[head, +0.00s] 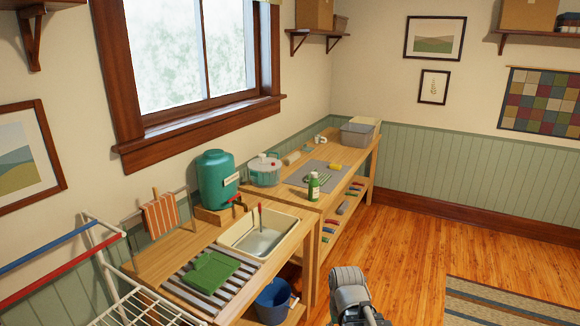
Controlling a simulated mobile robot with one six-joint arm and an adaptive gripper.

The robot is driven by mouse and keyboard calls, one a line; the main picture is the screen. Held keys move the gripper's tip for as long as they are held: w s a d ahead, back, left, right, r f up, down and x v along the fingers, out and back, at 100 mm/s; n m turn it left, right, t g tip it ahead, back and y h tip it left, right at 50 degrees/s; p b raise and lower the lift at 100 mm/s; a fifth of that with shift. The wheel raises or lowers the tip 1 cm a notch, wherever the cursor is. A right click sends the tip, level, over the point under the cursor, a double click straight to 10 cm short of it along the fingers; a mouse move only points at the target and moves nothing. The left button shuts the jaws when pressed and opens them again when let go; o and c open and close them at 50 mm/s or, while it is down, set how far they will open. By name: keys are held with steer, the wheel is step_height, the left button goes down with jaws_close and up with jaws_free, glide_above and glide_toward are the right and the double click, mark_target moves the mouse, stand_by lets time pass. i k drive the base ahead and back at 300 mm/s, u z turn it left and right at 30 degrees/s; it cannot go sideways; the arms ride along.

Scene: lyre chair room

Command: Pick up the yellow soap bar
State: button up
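A small yellow block (335,166), which looks like the yellow soap bar, lies at the far right part of the grey mat (312,167) on the farther wooden bench. A green striped item (318,178) lies on the mat just in front of it. A green bottle with a white cap (313,186) stands upright nearer, at the bench's front edge. Part of my grey arm shows at the bottom centre, well short of the yellow block. My gripper's fingers are not visible.
A grey bin (357,134) stands at the bench's far end. A clear lidded container (264,170) and teal dispenser (214,181) stand along the wall. A sink (258,240) and blue bucket (273,301) are nearer.

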mark_target(335, 166)
steer(key=z, duration=0.2)
steer(key=i, duration=0.85)
steer(key=z, duration=0.5)
steer(key=i, duration=2.85)
steer(key=u, duration=0.35)
